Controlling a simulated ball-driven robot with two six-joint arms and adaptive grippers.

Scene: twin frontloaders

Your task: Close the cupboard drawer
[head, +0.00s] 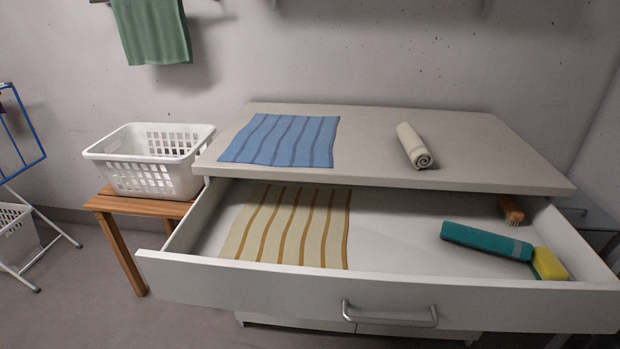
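The cupboard drawer (240,283) is pulled far out from under the pale cupboard top (370,155). Its metal bar handle (390,318) is on the front panel, right of the picture's middle. A cream cloth with brown stripes (290,228) lies flat in the left part of the drawer. A teal object with a grey band (485,242), a yellow block (548,264) and a wooden brush (511,210) lie in the right part. Neither of my grippers shows in the head view.
A blue striped cloth (280,140) and a rolled cream towel (415,147) lie on the cupboard top. A white basket (150,160) stands on a wooden stool (125,204) to the left. A drying rack (22,160) is at the far left. Floor between rack and stool is clear.

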